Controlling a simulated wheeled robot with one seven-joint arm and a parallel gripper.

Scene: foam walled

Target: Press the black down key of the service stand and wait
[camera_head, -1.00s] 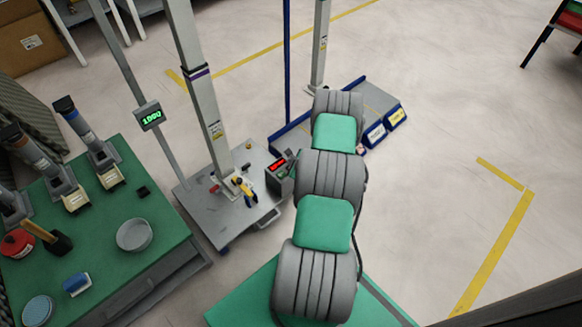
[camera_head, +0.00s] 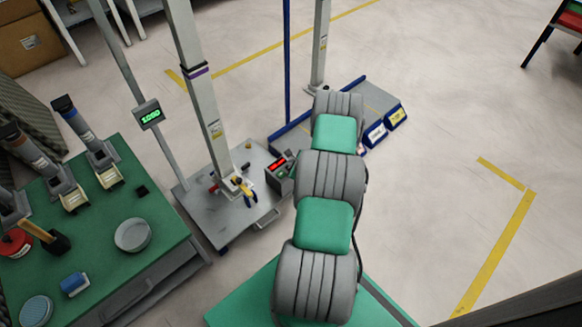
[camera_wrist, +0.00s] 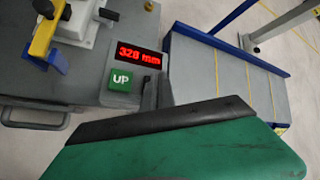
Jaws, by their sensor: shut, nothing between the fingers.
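The service stand's grey control box (camera_head: 281,176) shows a lit red display beside my arm. In the wrist view the display (camera_wrist: 139,51) reads about 328 mm, with a green UP key (camera_wrist: 121,79) below it. The black down key cannot be made out; its likely place right of UP is covered by my gripper's dark fingertips (camera_wrist: 149,96). My gripper is shut and empty, its tips at the box face; contact cannot be confirmed. The stand's carriage with a yellow and blue clamp (camera_head: 246,190) sits low on the grey column (camera_head: 203,95).
A green-topped bench (camera_head: 95,235) with tools and a round dish (camera_head: 133,235) stands at left. A blue-edged platform (camera_wrist: 225,75) lies right of the control box. A green readout (camera_head: 150,115) hangs on a pole. Open floor lies to the right.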

